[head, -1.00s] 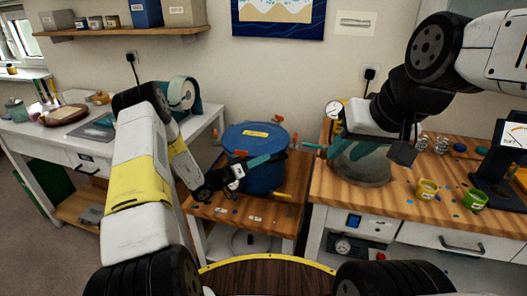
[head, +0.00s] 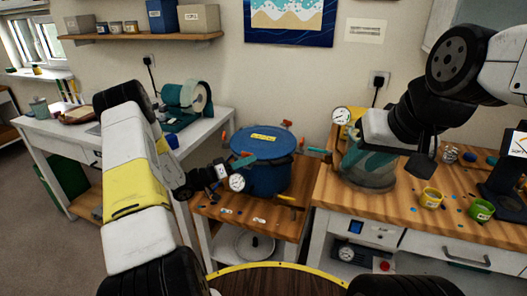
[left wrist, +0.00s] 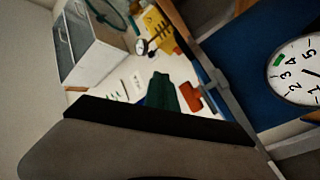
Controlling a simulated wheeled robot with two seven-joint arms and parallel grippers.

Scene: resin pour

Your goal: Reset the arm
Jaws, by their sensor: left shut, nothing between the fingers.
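My left arm reaches in from the left in the head view. Its gripper (head: 236,163) is shut and empty, in front of the left side of the blue pressure pot (head: 265,177). The pot's lid is on, with a yellow label and orange clamps. The pot's round white gauge (head: 237,182) shows just below the fingers, and appears large at the right of the left wrist view (left wrist: 296,72). I cannot tell whether the fingers touch the pot. My right arm comes in from the upper right, its gripper (head: 366,160) over the right workbench by a clear dome; its opening is unclear.
A teal machine (head: 186,105) stands on the left white table. A shelf (head: 140,43) with boxes hangs above.

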